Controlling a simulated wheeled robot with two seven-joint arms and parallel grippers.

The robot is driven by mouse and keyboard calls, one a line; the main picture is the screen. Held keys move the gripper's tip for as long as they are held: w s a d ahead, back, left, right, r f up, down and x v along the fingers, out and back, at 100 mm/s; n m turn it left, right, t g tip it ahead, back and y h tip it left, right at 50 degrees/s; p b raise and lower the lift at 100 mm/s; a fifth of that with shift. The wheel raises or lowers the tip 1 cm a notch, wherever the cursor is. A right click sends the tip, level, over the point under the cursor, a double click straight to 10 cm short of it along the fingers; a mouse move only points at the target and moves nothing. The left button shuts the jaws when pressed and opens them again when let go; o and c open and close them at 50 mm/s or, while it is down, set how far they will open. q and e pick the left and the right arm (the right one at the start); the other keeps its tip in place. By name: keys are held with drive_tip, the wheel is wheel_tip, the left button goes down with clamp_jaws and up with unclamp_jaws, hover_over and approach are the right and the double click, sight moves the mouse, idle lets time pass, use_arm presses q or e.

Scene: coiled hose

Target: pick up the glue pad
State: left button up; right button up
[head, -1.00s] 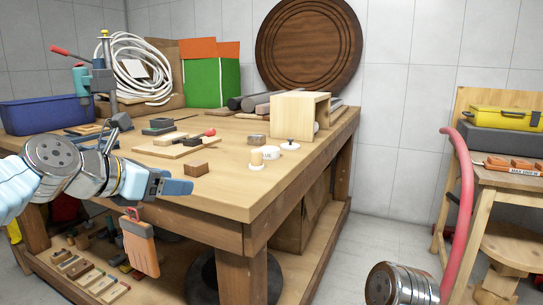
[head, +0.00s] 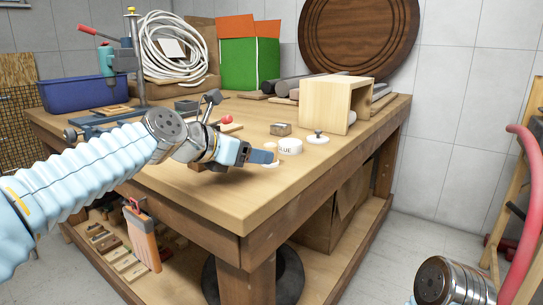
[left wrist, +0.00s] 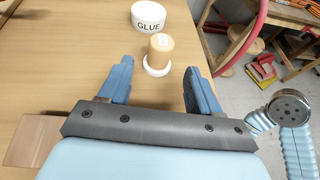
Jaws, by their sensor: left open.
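The glue pad looks like a short wooden cylinder on a round white base; in the left wrist view the glue pad (left wrist: 160,48) stands upright on the bench, just ahead of and between my fingertips. In the head view the glue pad (head: 271,148) is mostly hidden behind my left gripper (head: 268,156). In the wrist view the left gripper (left wrist: 158,68) is open, its blue fingers spread to either side, with nothing held. A white tub labelled GLUE (head: 290,146) stands just beyond the pad. My right gripper is not in view.
A white knobbed lid (head: 317,138) and a small block (head: 281,129) lie near the tub, with an open wooden box (head: 327,103) behind. A brown block (left wrist: 36,140) lies left of the gripper. The bench's front corner is bare.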

sight(272, 146)
use_arm(q)
drive_tip(key=x, duration=0.6)
drive_tip(key=shift+w+r, duration=0.15)
drive_tip(key=shift+r, duration=0.15)
drive_tip(key=shift+c, duration=0.4)
drive_tip(key=c, duration=1.1)
